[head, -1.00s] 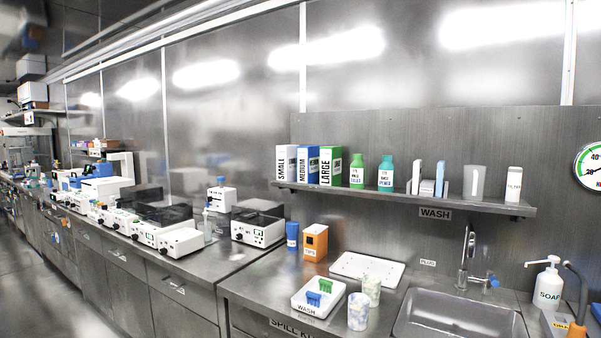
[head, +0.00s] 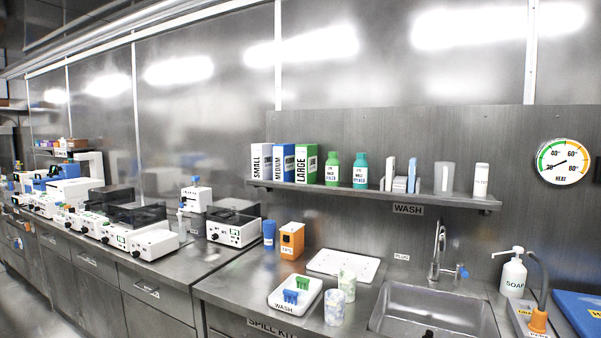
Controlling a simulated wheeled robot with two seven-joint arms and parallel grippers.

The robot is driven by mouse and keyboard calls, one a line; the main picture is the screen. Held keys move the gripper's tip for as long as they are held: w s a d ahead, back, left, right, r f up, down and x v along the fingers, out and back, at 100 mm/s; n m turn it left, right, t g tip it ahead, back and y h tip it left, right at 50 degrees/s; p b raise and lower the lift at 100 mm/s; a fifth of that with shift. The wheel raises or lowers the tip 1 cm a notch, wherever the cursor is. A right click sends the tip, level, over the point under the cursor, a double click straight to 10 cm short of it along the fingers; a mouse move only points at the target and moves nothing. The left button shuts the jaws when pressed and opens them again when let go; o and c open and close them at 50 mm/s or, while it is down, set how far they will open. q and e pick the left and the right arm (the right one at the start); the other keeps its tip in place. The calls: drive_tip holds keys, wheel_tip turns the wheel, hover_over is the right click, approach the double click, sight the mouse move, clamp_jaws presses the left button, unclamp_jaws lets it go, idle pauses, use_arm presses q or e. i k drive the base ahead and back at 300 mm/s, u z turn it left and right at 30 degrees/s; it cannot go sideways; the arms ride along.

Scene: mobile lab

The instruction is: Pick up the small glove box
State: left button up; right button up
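The small glove box (head: 261,162) is white with black lettering "SMALL" on its narrow face. It stands upright at the left end of the wall shelf above the counter. The blue medium box (head: 283,162) stands right beside it, and the green large box (head: 305,163) stands to the right of that. Neither of my grippers shows in the head view.
The wall shelf (head: 400,195) also holds green bottles (head: 332,169) and a clear beaker (head: 444,178). Below are an orange box (head: 291,241), a white wash tray (head: 296,305), cups (head: 334,307) and a sink (head: 432,310). Lab machines (head: 233,228) line the left counter.

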sight(262, 153)
drive_tip(key=u, duration=1.35)
drive_tip(key=i, duration=2.05)
drive_tip(key=z, duration=2.9)
